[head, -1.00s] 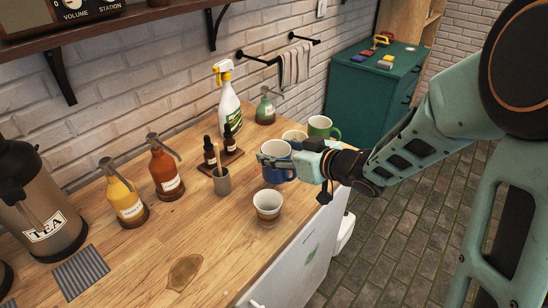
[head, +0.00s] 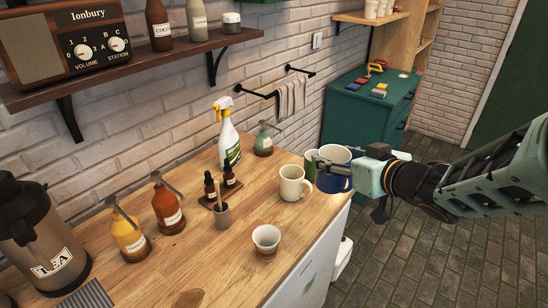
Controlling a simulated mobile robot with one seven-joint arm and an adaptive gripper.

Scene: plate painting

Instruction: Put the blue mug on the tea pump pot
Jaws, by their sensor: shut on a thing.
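The blue mug (head: 331,184) is in my gripper (head: 326,165), whose fingers are shut on it. The mug is upright, over the far right end of the wooden counter, and my fingers cover part of its side. The tea pump pot (head: 34,236), brown and grey with a black top and a TEA label, stands at the far left of the counter, well away from my gripper. Its left side is cut off by the picture edge.
A cream mug (head: 294,184) and a partly hidden green mug (head: 309,166) stand by the blue mug. A small cup (head: 266,239), spray bottle (head: 228,138), dropper bottles and yellow (head: 129,238) and orange (head: 168,208) pump bottles stand on the counter. A shelf (head: 130,66) overhangs the left.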

